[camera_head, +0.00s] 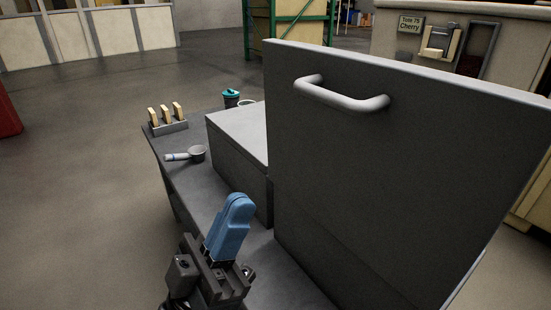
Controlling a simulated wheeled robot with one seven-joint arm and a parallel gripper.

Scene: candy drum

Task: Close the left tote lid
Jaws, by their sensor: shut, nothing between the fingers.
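A large dark grey lid panel (390,170) stands upright, with a pale bar handle (340,95) near its top edge. A faint line crosses its lower part, where it seems to meet a tote wall (320,245); the inside of that tote is hidden. A lower grey box (240,150) with a flat, light top stands behind and to the left of the panel. I cannot tell which of the two is the left tote. My gripper (239,202) has blue fingers, shut and empty, pointing up. It is in front of the box, left of the panel and below the handle.
The grey table (187,180) holds a scoop (187,154), a rack with several tan-handled tools (167,122) and a teal-lidded cup (231,98). Open floor lies to the left.

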